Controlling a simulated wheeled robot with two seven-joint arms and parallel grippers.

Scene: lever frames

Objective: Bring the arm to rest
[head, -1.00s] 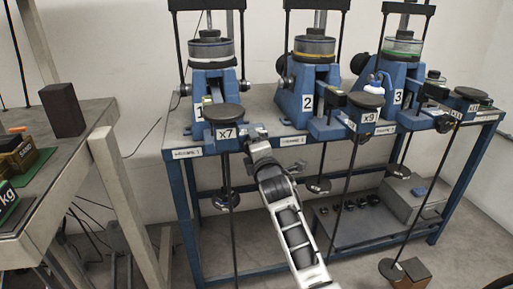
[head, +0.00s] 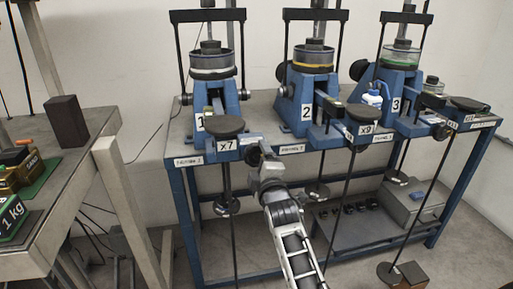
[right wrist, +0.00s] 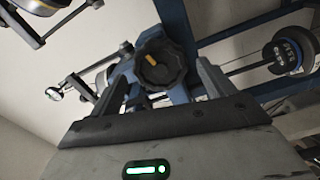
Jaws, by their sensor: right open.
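My right arm (head: 298,245) reaches up from the bottom of the head view toward lever frame 1. My right gripper (head: 254,153) is at its far end, close to the right side of the x7 plate; its fingers are small and hard to make out there. In the right wrist view the gripper (right wrist: 163,75) is open, with a finger on each side of a dark knob (right wrist: 160,63) with a yellow mark. I cannot tell whether the fingers touch the knob. My left gripper is not in view.
Blue lever frames 1 (head: 211,110), 2 (head: 306,107) and 3 (head: 397,95) stand on a blue-legged bench (head: 185,215), with rods and weights hanging in front. A second table (head: 85,130) at the left holds a dark block (head: 66,121) and weights. A brown block (head: 411,275) lies on the floor.

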